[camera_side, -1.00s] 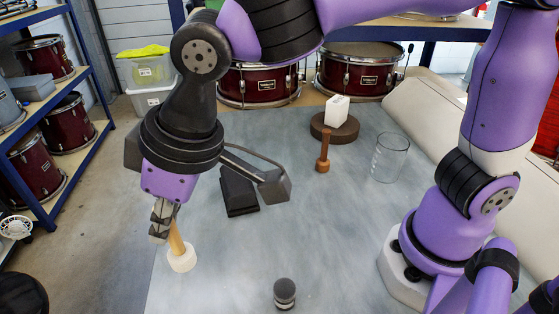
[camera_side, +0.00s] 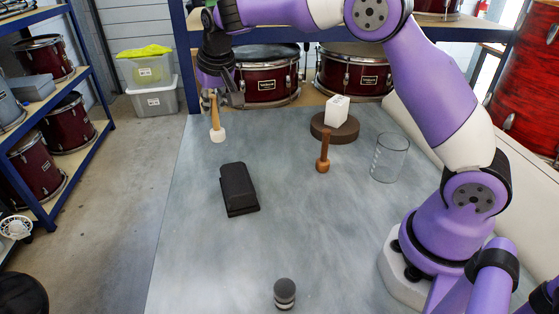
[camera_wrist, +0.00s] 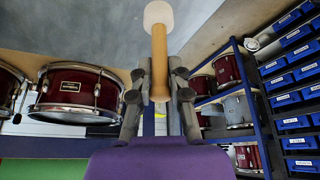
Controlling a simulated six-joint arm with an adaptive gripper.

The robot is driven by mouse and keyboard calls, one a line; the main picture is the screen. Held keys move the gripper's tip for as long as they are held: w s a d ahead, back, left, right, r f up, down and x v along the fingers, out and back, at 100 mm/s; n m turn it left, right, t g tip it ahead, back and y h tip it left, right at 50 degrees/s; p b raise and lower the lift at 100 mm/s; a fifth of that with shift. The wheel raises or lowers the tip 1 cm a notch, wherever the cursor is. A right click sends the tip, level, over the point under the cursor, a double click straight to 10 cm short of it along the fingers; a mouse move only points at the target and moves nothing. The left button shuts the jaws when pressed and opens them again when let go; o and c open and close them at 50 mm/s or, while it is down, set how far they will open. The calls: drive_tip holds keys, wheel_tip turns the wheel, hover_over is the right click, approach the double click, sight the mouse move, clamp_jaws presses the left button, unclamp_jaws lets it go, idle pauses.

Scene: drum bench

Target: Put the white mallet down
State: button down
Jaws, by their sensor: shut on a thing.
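The white mallet (camera_side: 217,134) has a pale wooden handle and a white head. It hangs head down at the far left part of the grey bench top. My gripper (camera_side: 221,97) is shut on its handle from above. In the wrist view the mallet's white head (camera_wrist: 158,15) is at the top and its handle runs down between the fingers of my gripper (camera_wrist: 159,92). I cannot tell whether the head touches the bench.
A black pedal-like block (camera_side: 239,189) lies nearer on the bench (camera_side: 200,260). A brown mallet (camera_side: 323,152) stands near a dark round pad (camera_side: 345,130) with a white box (camera_side: 337,109). A glass (camera_side: 390,158) stands right; a dark knob (camera_side: 284,292) is in front. Drums (camera_side: 265,77) stand behind.

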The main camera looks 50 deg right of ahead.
drive_tip(key=shift+w+d+f, duration=0.35)
drive_tip(key=shift+d+f, duration=0.4)
drive_tip(key=shift+f, duration=0.4)
drive_tip(key=shift+w+d+f, duration=0.4)
drive_tip(key=shift+d+f, duration=0.3)
drive_tip(key=shift+f, duration=0.45)
drive_tip(key=shift+w+d+f, duration=0.35)
drive_tip(key=shift+d+f, duration=0.4)
drive_tip(key=shift+f, duration=0.4)
drive_tip(key=shift+f, duration=0.2)
drive_tip(key=c, duration=0.8)
unclamp_jaws()
drive_tip(key=shift+c, duration=0.2)
drive_tip(key=shift+r, duration=0.1)
